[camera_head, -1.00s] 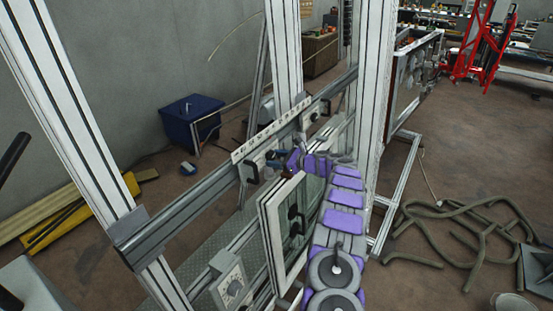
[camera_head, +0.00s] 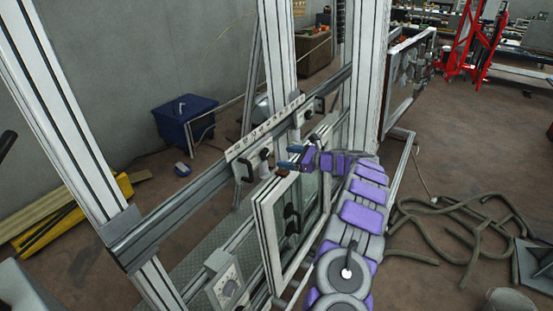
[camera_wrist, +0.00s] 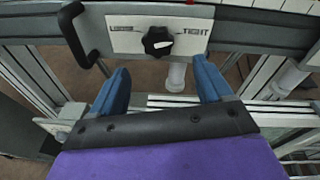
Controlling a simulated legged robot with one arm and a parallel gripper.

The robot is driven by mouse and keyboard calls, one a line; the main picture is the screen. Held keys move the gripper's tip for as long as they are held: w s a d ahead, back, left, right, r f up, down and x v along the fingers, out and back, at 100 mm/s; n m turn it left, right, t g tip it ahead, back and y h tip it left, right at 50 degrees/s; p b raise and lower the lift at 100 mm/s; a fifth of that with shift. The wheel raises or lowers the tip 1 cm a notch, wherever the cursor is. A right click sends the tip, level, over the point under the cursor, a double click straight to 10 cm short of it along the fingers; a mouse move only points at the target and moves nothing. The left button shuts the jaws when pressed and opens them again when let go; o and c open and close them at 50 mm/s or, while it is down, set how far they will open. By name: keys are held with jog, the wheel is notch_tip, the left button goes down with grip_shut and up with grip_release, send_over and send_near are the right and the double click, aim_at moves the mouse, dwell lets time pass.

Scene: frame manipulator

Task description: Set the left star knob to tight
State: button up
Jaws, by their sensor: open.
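The black star knob (camera_wrist: 157,41) sits on a white plate (camera_wrist: 125,38) marked LOOSE at left and TIGHT at right. A white mark on the knob lies on its right part, toward the TIGHT side. My gripper (camera_wrist: 163,80) is open, its two blue fingers apart and empty, below and short of the knob, apart from it. In the head view my gripper (camera_head: 289,157) is just right of the left plate, where the knob (camera_head: 264,153) shows small.
A black handle (camera_wrist: 78,34) stands out left of the plate. A second plate with a knob (camera_head: 308,114) is farther along the rail (camera_head: 185,207). Hoses (camera_head: 450,225) lie on the floor at right.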

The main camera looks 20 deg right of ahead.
jog(key=b+v, duration=0.1)
jog(key=v, duration=0.8)
jog(key=shift+s+d, duration=0.15)
jog(key=shift+d, duration=0.1)
jog(key=shift+a, duration=0.1)
jog(key=s+a+r+n+g+y+b, duration=0.1)
jog(key=s+a+n+g+b, duration=0.3)
jog(key=a, duration=1)
jog(key=s+a+r+n+g+y+b, duration=0.15)
jog(key=s+a+n+g+b, duration=0.3)
jog(key=a, duration=0.85)
jog(key=s+a+f+n+g+h, duration=0.1)
jog(key=s+a+n+g+h, duration=0.1)
jog(key=s+a+n, duration=0.65)
jog(key=s+a+f+n+g+h+b, duration=0.1)
jog(key=s+f+n+h+b, duration=0.2)
jog(key=s, duration=0.6)
jog(key=s+a+f+n+g+h+b, duration=0.1)
jog(key=s+f+g+b, duration=0.2)
jog(key=s, duration=0.7)
jog(key=s+d+f+n+h+b, duration=0.2)
jog(key=s+d+f+h, duration=0.1)
jog(key=s, duration=0.5)
jog(key=s+d+f+n+h+b, duration=0.2)
jog(key=s+d+f+n+h, duration=0.1)
jog(key=s+d+f, duration=0.2)
jog(key=s+f, duration=0.2)
jog(key=s, duration=0.1)
jog(key=shift+s+t, duration=0.25)
jog(key=shift+t, duration=0.1)
